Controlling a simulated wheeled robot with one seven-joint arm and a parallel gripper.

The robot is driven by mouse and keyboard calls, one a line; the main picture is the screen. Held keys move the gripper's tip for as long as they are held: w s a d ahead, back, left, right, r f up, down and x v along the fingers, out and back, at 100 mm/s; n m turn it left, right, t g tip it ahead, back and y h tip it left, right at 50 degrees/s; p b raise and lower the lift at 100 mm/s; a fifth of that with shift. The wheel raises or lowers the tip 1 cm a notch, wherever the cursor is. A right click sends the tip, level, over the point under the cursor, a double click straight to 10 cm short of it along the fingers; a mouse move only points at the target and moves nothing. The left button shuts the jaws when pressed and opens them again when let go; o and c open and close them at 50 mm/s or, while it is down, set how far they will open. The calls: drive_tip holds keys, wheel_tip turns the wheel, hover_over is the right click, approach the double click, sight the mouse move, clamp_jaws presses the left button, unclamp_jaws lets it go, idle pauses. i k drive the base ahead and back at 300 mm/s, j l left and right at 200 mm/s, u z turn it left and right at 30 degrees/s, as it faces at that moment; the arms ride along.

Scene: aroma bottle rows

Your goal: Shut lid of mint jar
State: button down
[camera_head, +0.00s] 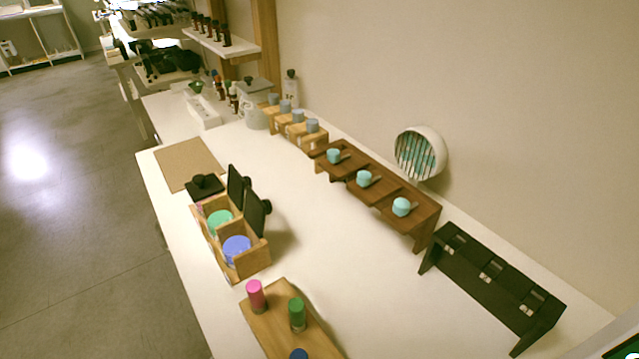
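A wooden box (255,262) stands near the left edge of the white table, with round jar contents showing in its compartments. One is green (219,222), perhaps the mint jar, and one in the nearer compartment is blue (237,247). Two black lids with knobs stand upright, open, at the box's right side: the farther lid (235,187) by the green one and the nearer lid (254,214) by the blue one. A third black lid (205,189) lies flat at the box's far end. No readable label shows which jar is mint. My gripper is not in view.
A wooden block (275,325) with pink (256,295) and green (297,313) capped bottles stands in front. Brown stepped stands (385,200) and a black rack (495,280) line the wall side. The table's middle is clear. A tan mat (188,163) lies behind the box.

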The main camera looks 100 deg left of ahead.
sight(236, 189)
drive_tip(key=j+u, duration=0.15)
drive_tip(key=u, duration=1.65)
